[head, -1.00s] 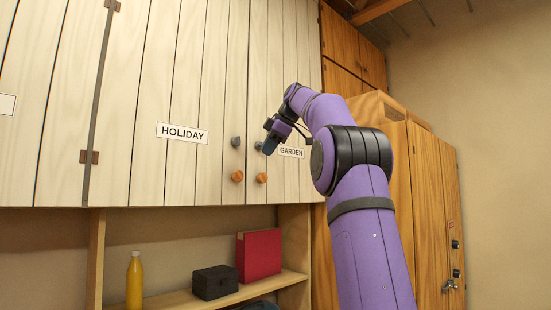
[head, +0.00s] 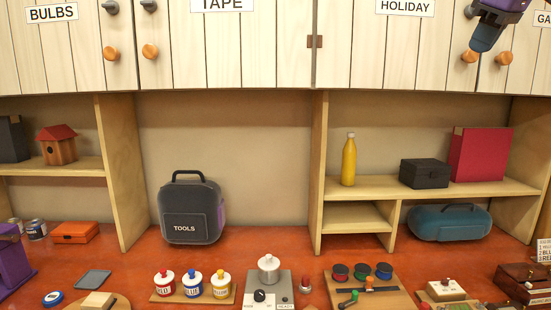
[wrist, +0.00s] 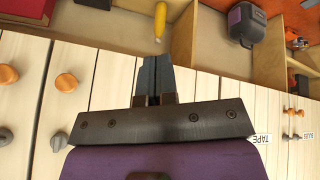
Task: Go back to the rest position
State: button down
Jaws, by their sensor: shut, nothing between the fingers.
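My gripper (head: 484,38) shows at the top right of the head view, in front of the upper cabinet doors between the HOLIDAY label (head: 405,7) and the partly cut-off label at the right edge. Orange knobs (head: 503,58) are close beside it; I cannot tell whether it touches one. In the wrist view my gripper (wrist: 153,62) has its two dark fingers together with nothing between them. The cabinet doors lie behind it there. Most of my arm is outside the head view.
Below are a red-brown worktop (head: 130,268), a grey tool case (head: 190,212), a yellow bottle (head: 349,160), a black box (head: 424,173), a red binder (head: 482,154) and a blue case (head: 449,222).

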jog(key=s+a+f+m, duration=0.3)
jog(key=s+a+f, duration=0.2)
jog(key=s+f, duration=0.6)
jog(key=s+a+f+m+h, duration=0.1)
jog(key=s+a+f+m, duration=0.2)
jog(key=s+f, duration=0.9)
jog(key=a+f, duration=0.3)
jog(key=f, duration=0.2)
jog(key=shift+a+f+g, duration=0.25)
jog(key=shift+f+g, duration=0.05)
jog(key=shift+f, duration=0.05)
jog(key=c, duration=1.8)
grip_release()
jog(key=shift+c, duration=0.2)
